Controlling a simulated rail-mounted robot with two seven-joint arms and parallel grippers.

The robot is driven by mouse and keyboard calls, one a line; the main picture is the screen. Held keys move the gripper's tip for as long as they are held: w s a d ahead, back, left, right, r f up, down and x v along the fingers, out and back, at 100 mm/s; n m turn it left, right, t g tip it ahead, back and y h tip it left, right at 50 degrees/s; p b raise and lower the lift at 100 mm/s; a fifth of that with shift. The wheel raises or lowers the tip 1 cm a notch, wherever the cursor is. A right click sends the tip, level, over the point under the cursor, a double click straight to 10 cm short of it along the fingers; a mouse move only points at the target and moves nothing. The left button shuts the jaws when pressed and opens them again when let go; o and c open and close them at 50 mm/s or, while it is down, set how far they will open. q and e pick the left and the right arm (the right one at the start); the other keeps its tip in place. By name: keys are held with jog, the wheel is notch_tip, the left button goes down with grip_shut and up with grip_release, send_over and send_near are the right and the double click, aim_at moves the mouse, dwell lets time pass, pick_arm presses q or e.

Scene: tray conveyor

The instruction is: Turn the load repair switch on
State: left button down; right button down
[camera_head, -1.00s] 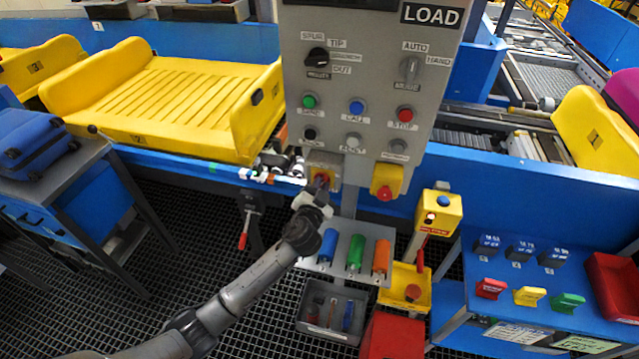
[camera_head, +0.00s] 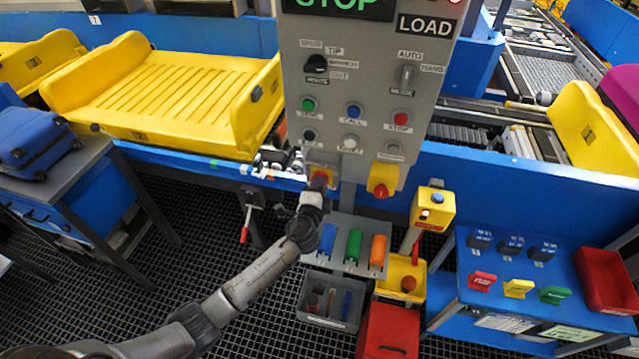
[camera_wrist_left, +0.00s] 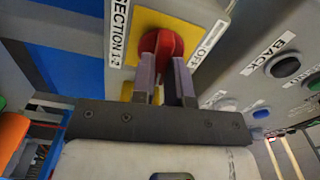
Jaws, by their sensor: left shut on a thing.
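The grey control panel marked LOAD (camera_head: 365,60) stands in front of me. At its lower left a red rotary knob (camera_wrist_left: 160,42) sits on a yellow plate (camera_wrist_left: 190,32). In the left wrist view the labels beside it read SECTION 1-2 and OFF. My left gripper (camera_wrist_left: 166,80) is shut on this red knob, one finger on each side of its handle. In the head view my left gripper (camera_head: 318,186) covers most of the knob. A second red switch (camera_head: 381,188) on a yellow box is to its right, untouched. My right gripper is out of view.
A green STOP display tops the panel, with knobs and coloured buttons below. A tool shelf (camera_head: 345,222) with coloured handles hangs under it. A yellow button box (camera_head: 433,210) stands right of it. A yellow tray (camera_head: 180,90) sits on the conveyor at left.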

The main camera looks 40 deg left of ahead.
pick_arm(q)
jog(key=shift+m, duration=0.7)
jog(key=c, duration=1.1)
grip_release()
jog(key=v, duration=1.4)
jog(key=shift+p, duration=0.3)
jog(key=shift+w, duration=0.1)
